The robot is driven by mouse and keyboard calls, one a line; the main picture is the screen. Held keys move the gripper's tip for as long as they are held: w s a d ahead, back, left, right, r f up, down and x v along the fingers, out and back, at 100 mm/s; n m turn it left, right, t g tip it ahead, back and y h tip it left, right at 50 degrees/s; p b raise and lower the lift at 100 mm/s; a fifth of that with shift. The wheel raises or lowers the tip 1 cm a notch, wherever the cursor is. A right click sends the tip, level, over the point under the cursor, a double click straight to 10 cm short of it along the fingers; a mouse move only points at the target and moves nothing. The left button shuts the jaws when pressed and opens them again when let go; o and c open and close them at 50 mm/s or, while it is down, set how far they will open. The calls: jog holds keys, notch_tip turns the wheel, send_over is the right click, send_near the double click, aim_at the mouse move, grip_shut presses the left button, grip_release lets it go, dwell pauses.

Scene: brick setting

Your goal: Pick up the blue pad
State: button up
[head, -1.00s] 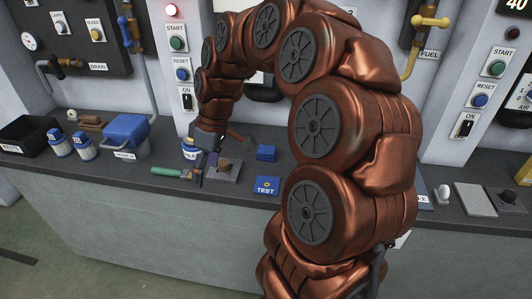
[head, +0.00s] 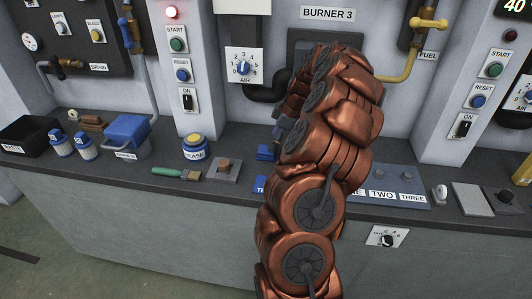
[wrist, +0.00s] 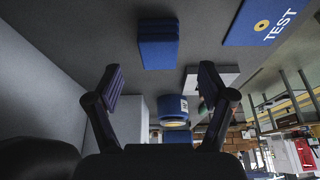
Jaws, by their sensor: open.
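The blue pad (head: 266,152) is a small dark-blue block with layered edges on the grey worktop, left of my arm in the head view. In the wrist view the blue pad (wrist: 158,45) lies ahead of my gripper (wrist: 160,78), roughly centred between the two fingertips and apart from them. My gripper is open with nothing between its fingers. In the head view my arm hides most of my gripper. A flat blue TEST plate (wrist: 262,22) shows in the wrist view; in the head view my arm covers most of the TEST plate (head: 260,185).
Left of the pad are a block with a brown knob (head: 224,167), a blue-and-white grease tin (head: 196,148) and a green-handled brush (head: 176,173). A blue panel labelled TWO and THREE (head: 382,196) lies right of my arm. The wall with its pipes rises close behind.

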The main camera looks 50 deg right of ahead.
jog(key=shift+p+x, duration=1.45)
jog(key=shift+x, duration=1.6)
jog(key=shift+w+a, duration=0.15)
jog(key=shift+c, duration=0.4)
jog(key=shift+r, duration=0.1)
jog(key=c, duration=1.2)
jog(key=shift+o, duration=0.2)
notch_tip(320, 180, up, 9)
jog(key=b, duration=0.3)
jog(key=shift+f, duration=0.25)
jog(key=shift+r, duration=0.7)
